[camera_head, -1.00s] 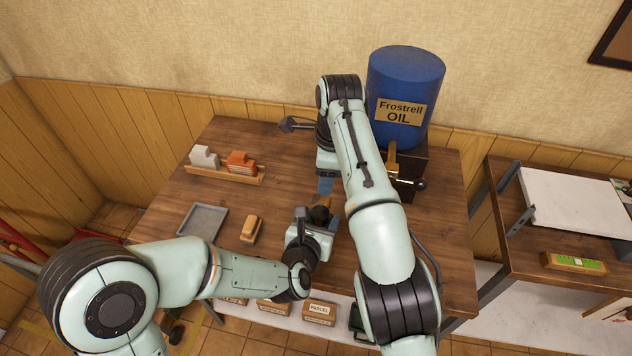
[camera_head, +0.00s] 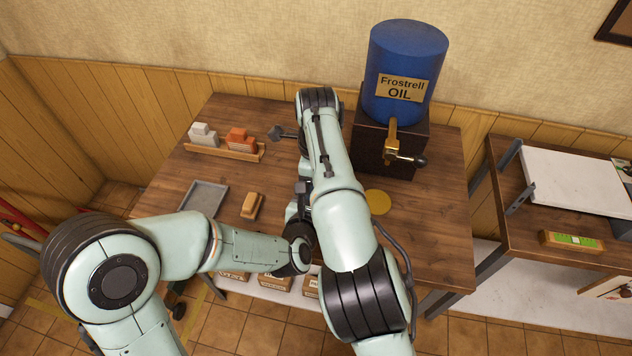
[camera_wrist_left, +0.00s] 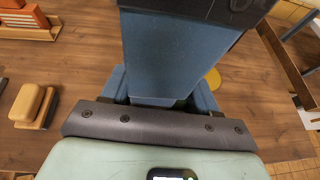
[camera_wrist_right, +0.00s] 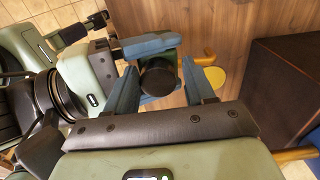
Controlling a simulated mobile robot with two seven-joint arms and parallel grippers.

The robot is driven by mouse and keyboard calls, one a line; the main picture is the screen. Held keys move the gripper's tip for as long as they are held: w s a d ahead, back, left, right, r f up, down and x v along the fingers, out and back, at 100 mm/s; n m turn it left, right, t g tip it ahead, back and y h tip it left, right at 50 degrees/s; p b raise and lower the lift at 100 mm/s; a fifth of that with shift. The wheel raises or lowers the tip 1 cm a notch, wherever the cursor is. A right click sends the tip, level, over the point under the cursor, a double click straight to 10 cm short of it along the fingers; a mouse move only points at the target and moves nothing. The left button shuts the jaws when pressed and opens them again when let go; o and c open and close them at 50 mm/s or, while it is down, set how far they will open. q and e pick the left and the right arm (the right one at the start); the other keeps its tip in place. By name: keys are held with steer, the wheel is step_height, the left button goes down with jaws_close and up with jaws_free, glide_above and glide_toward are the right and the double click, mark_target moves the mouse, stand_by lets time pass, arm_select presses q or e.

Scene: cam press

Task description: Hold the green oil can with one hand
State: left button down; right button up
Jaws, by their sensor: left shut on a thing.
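The oil can shows as a dark round cap (camera_wrist_right: 158,77) with an orange spout-like piece (camera_wrist_right: 205,56) beside it in the right wrist view. Its body is mostly hidden by my fingers. My left gripper (camera_wrist_right: 172,43) is shut on the can from the side. My right gripper (camera_wrist_right: 160,70) has its fingers apart, on either side of the cap, with a visible gap at one finger. In the head view my right arm hides the can and both fingertip pairs.
A blue oil drum (camera_head: 407,75) stands on a dark box (camera_head: 385,155) with a brass tap (camera_head: 393,140). A yellow disc (camera_head: 378,201) lies on the table before it. A grey tray (camera_head: 203,198), a tan block (camera_head: 252,205) and a wooden rack (camera_head: 225,149) lie left.

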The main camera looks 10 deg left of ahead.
steer(key=shift+f, duration=0.25)
steer(key=shift+w, duration=0.1)
steer(key=c, duration=0.9)
steer(key=o, duration=1.2)
